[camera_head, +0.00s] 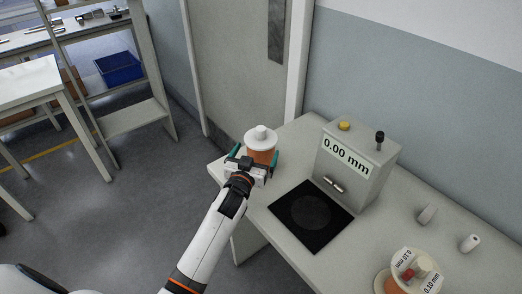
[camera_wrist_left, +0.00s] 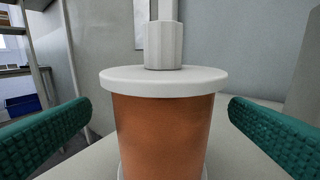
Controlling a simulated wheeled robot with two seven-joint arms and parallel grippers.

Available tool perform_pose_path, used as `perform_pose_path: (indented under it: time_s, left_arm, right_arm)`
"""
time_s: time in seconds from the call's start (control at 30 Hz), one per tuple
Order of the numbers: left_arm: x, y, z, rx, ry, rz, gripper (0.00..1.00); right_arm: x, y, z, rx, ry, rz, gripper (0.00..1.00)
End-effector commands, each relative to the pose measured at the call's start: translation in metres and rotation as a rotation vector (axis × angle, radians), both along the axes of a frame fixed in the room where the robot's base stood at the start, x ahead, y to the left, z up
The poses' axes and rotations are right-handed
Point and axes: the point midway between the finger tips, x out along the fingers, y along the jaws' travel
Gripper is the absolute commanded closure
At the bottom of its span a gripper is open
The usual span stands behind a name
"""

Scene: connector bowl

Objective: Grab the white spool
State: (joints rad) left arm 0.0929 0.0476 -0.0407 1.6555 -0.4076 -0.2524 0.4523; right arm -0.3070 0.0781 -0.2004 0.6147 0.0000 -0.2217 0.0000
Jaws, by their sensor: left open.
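A spool with a white top flange, a white knob and an orange-brown wound body (camera_head: 262,155) stands upright at the left end of the table. It fills the middle of the left wrist view (camera_wrist_left: 163,130), where its lower end is cut off by the frame. My left gripper (camera_head: 254,153) is open, with its green fingers on either side of the spool. In the left wrist view, a gap shows between each finger and the spool's body. My right gripper is not in view.
A grey gauge box (camera_head: 357,165) reading 0.00 mm stands right of the spool, behind a black pad (camera_head: 290,205). Another orange and white spool with labels (camera_head: 385,284) is at the lower right. Two small light pieces lie near the table's right side.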

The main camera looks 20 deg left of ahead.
Motion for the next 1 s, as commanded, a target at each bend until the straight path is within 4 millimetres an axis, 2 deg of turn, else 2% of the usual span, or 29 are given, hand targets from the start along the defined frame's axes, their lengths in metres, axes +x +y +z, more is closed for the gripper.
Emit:
perform_pose_path:
  time_s: [0.1,0.3,0.57,0.67,1.0]
  left_arm:
    - [0.02,-0.001,0.005,0.0,-0.003,-0.001,0.0]
    - [0.044,0.0,0.001,0.0,-0.002,0.0,0.0]
    - [0.046,0.001,0.001,0.0,-0.002,-0.001,0.0]
    - [0.046,0.001,0.001,0.0,-0.002,-0.001,0.13]
    - [0.046,0.001,0.001,-0.001,-0.001,0.0,0.69]
  right_arm:
    - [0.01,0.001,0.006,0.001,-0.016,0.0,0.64]
    - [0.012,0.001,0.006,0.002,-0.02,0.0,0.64]
    - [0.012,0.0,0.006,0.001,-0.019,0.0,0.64]
    - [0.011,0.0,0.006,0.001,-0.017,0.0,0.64]
    - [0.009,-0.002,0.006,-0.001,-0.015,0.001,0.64]
